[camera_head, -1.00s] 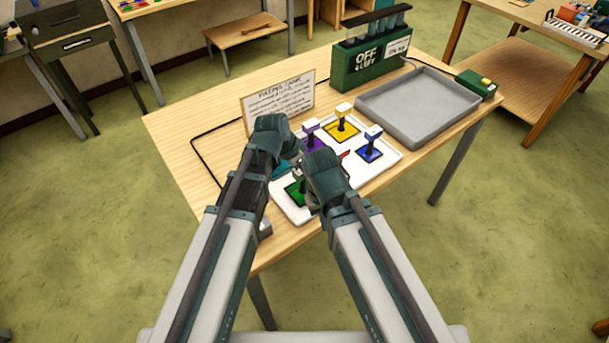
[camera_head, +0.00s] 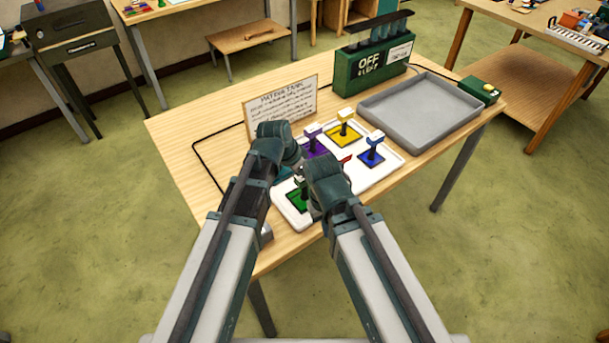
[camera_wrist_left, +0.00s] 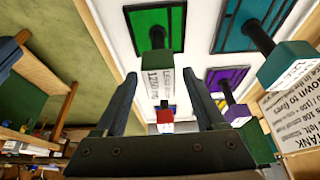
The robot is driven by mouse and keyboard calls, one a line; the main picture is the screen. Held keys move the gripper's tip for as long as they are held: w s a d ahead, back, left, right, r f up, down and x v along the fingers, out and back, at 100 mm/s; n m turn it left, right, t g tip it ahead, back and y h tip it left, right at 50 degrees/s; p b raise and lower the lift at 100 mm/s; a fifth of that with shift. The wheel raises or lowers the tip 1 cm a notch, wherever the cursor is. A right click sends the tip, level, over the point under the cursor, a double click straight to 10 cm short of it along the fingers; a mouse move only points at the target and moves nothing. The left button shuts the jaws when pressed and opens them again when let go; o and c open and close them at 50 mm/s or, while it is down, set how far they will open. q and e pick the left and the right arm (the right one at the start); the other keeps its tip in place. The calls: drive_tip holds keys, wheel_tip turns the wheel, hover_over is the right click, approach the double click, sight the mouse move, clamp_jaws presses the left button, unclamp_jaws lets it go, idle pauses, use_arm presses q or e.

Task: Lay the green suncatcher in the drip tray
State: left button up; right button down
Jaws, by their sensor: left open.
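The green suncatcher (camera_head: 296,198) lies flat on the white board (camera_head: 292,216) near its front left corner, with an upright handle. In the left wrist view, the green pane (camera_wrist_left: 148,22) shows with its dark stem and labelled green cap (camera_wrist_left: 158,60). My left gripper (camera_wrist_left: 160,92) is open, with the cap in line between its fingers; contact does not show. My right gripper (camera_head: 314,212) is beside the green suncatcher, its fingers mostly hidden by its wrist. The grey drip tray (camera_head: 470,120) is empty at the table's right.
Purple (camera_head: 314,148), yellow (camera_head: 343,132) and blue (camera_head: 372,154) suncatchers with upright handles share the board. A teal one (camera_wrist_left: 245,22) and a red handle (camera_wrist_left: 165,114) are also close. A sign (camera_head: 282,106) and green box (camera_head: 368,72) stand behind.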

use_arm(q)
drive_tip(key=p+v, duration=1.1)
drive_tip(key=v, duration=0.1)
drive_tip(key=s+a+f+n+g+y, duration=0.1)
drive_tip(key=s+n+y, duration=0.4)
drive_tip(key=s, duration=0.9)
drive_tip(key=shift+a+n+g, duration=0.55)
drive_tip(key=shift+n+g, duration=0.55)
drive_tip(key=shift+w+f, duration=0.1)
drive_tip(key=shift+f, duration=0.1)
wheel_tip(320, 180, down, 10)
drive_tip(key=b, duration=0.9)
drive_tip(key=shift+b, duration=0.4)
drive_tip(key=shift+r, duration=0.1)
